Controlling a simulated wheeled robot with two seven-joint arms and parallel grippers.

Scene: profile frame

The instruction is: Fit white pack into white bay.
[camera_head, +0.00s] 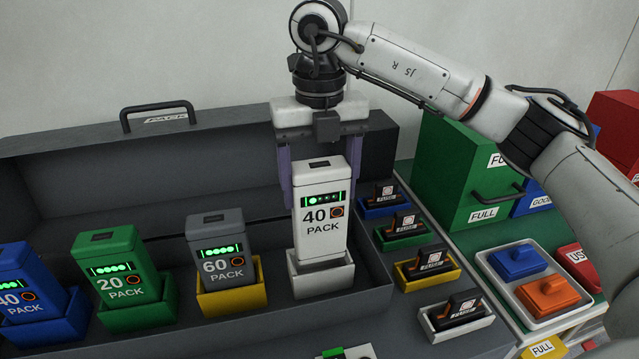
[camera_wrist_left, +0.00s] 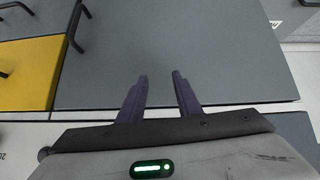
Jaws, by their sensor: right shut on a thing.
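The white pack (camera_head: 320,220), marked 40 PACK with a lit green display, stands upright with its lower end inside the white bay (camera_head: 322,285). The bay's front wall hides its bottom, so I cannot tell how deep it sits. My right gripper (camera_head: 320,190) comes down from above and is shut on the white pack, fingers at its sides near the top. My left gripper (camera_wrist_left: 159,76) shows only in the left wrist view. Its fingers are apart with nothing between them, over grey and yellow panels.
Left of the white bay stand a grey pack (camera_head: 221,248) in a yellow bay, a green pack (camera_head: 107,262) in a green bay and a blue pack (camera_head: 22,280) in a blue bay. Several small fuse holders (camera_head: 428,265) line the right. A tray (camera_head: 540,305) lies further right.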

